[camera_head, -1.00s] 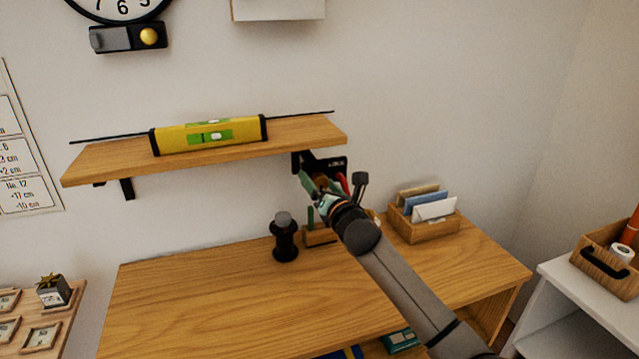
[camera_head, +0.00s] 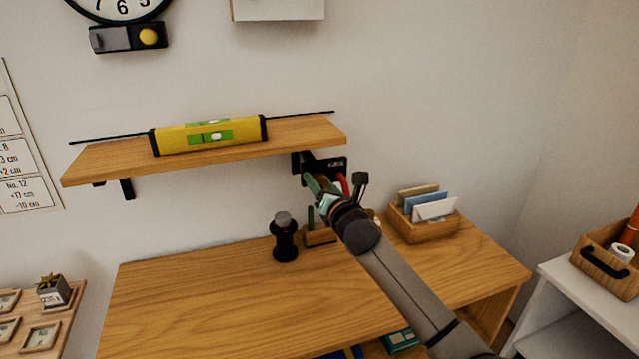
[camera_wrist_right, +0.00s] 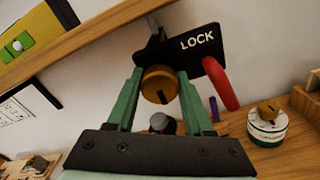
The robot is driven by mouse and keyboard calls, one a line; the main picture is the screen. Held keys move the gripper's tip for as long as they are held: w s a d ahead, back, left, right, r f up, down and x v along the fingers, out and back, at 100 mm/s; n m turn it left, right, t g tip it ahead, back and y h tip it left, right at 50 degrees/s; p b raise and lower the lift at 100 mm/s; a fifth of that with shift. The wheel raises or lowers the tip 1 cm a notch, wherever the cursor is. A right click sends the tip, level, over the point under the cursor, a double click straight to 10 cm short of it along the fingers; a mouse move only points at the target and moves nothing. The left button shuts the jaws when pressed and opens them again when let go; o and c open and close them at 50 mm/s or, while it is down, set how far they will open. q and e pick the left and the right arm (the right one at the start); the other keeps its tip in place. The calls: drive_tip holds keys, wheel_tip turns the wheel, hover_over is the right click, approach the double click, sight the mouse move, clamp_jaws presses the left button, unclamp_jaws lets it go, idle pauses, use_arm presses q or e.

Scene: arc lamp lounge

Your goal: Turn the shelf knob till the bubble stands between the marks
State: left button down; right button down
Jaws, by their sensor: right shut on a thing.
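The yellow spirit level (camera_head: 175,140) lies on the wooden shelf (camera_head: 95,168), which slopes up to the right. Its green vial shows a pale bubble (camera_head: 215,136); the marks are too small to judge it against. The vial also shows at the left of the right wrist view (camera_wrist_right: 15,48). The brass shelf knob (camera_wrist_right: 158,84) sits under the shelf's right end, by the black LOCK plate (camera_wrist_right: 196,43) with its red lever (camera_wrist_right: 220,84). My right gripper (camera_head: 315,187) is shut on the knob, one green finger on each side. My left gripper is out of view.
Below, the wooden desk (camera_head: 200,300) holds a black cylinder-shaped object (camera_head: 285,240) and a letter box (camera_head: 425,228). A round tin with a brass top (camera_wrist_right: 267,124) stands right of my gripper in the wrist view. The desk's left part is clear.

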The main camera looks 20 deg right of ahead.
drive_tip(key=shift+m, duration=0.3)
drive_tip(key=shift+m+p, duration=0.35)
drive_tip(key=shift+m, duration=0.55)
drive_tip(key=m, duration=0.2)
drive_tip(key=shift+m, duration=0.4)
drive_tip(key=m, duration=0.6)
drive_tip(key=shift+m+p, duration=0.3)
drive_tip(key=shift+p, duration=0.05)
drive_tip(key=shift+c, duration=1.5)
unclamp_jaws()
drive_tip(key=shift+s, duration=0.1)
